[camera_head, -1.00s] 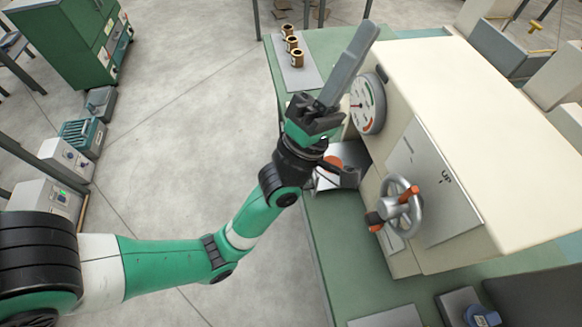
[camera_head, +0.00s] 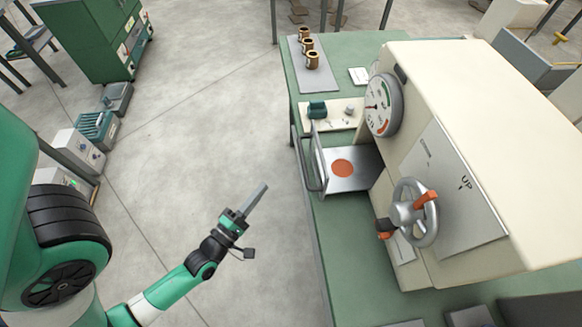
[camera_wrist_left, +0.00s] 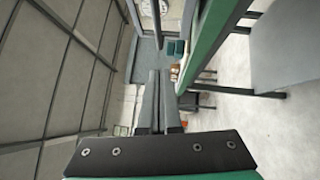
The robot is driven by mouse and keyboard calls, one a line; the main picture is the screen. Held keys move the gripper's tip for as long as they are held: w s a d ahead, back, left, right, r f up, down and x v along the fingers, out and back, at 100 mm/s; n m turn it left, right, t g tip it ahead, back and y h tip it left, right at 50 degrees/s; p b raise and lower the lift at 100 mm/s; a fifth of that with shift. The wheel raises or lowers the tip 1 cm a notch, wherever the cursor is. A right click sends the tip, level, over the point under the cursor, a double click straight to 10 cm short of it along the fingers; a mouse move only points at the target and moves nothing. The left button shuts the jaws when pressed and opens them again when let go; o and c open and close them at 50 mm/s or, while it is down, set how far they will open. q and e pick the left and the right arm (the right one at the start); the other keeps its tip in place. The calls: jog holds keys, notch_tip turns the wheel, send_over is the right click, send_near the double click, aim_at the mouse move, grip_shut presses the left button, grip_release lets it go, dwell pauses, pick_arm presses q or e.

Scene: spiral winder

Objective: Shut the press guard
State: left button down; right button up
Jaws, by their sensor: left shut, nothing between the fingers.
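The cream press (camera_head: 480,130) stands on the green bench at the right of the head view. It has a round gauge, a handwheel (camera_head: 414,212) with orange knobs, and a metal plate (camera_head: 365,165) with an orange disc. A thin grey frame with a handle bar, which looks like the guard (camera_head: 312,165), stands at the plate's left side; the plate is uncovered on top. My left gripper (camera_head: 257,195) is shut and empty, over the floor left of the bench, apart from the frame. Its fingers also show together in the left wrist view (camera_wrist_left: 157,100). My right gripper is out of view.
A grey mat (camera_head: 303,75) with 3 brass-coloured bushings lies at the bench's far end. A small tray (camera_head: 330,118) with a teal part sits behind the plate. The floor (camera_head: 200,130) left of the bench is clear. A green cabinet (camera_head: 90,40) stands far left.

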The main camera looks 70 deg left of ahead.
pick_arm(q)
jog(key=w+a+r+p, duration=0.1)
jog(key=w+a+p, duration=0.2)
jog(key=w, duration=0.7)
jog(key=shift+w+a+r+p, duration=0.2)
jog(key=shift+r+p, duration=0.1)
jog(key=shift+r, duration=0.1)
